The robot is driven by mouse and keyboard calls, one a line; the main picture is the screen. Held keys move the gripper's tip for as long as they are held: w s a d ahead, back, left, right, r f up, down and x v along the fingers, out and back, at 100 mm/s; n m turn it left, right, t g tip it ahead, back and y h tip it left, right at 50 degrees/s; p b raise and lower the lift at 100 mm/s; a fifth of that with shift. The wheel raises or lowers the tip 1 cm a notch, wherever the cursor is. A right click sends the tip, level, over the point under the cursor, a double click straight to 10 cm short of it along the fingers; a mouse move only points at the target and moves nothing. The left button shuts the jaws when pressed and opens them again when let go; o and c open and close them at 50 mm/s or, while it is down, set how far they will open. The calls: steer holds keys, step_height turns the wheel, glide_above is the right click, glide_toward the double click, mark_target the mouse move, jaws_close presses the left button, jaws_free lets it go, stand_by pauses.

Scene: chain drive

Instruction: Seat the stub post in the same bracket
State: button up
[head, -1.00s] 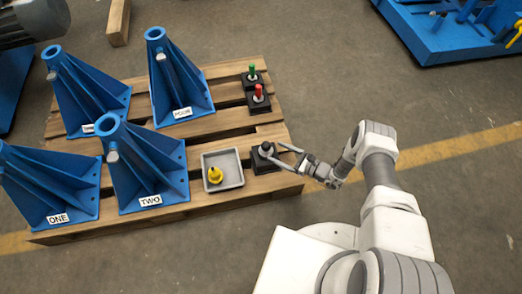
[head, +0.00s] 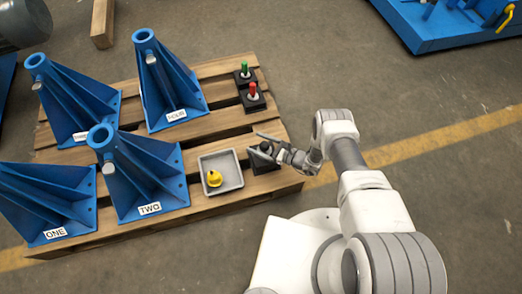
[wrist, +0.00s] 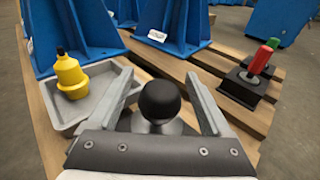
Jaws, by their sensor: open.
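A short post with a round black knob (wrist: 160,101) stands between the fingers of my gripper (wrist: 161,76) in the wrist view. It looks like the stub post, though nothing labels it. Its black base block (head: 266,167) sits at the pallet's right front edge. My gripper is open, one finger on each side of the knob; contact cannot be told. Blue brackets stand on the pallet: ONE (head: 45,205), TWO (head: 140,180), one with a partly hidden label (head: 75,100), and FOUR (head: 165,85). Each has a round top collar; grey cylinders show on several.
A grey tray (head: 234,165) holding a yellow plug-like piece (head: 214,178) is just left of my gripper. Red (head: 252,91) and green (head: 244,69) posts stand in black blocks behind. The wooden pallet (head: 215,122) has open gaps between boards.

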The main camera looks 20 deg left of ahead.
steer(key=shift+a, duration=0.2)
steer(key=shift+c, duration=0.2)
jaws_close()
stand_by(1.1)
steer(key=shift+w+r, duration=0.1)
steer(key=shift+r, duration=0.1)
